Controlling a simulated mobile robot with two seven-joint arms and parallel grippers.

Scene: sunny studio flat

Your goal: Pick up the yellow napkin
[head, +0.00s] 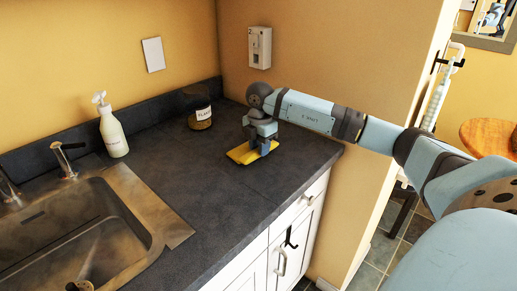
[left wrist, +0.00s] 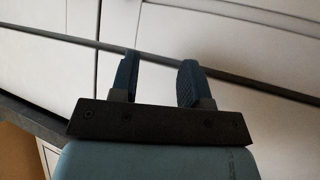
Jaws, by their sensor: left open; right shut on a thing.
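The yellow napkin (head: 241,155) lies flat on the dark countertop, right of the sink. My right gripper (head: 258,148) points down onto it, with its fingers at the napkin and shut on it. The gripper hides part of the napkin. The napkin looks to be at counter height; I cannot tell if it is clear of the surface. My left gripper (left wrist: 158,80) shows in the left wrist view, open and empty, in front of white cabinet fronts. It is not in the head view.
A soap bottle (head: 113,130) and a dark-lidded jar (head: 199,115) stand toward the back wall. The metal sink (head: 150,215) is at left. The counter (head: 215,195) in front of the napkin is clear. A wall end (head: 345,190) stands close to my right arm.

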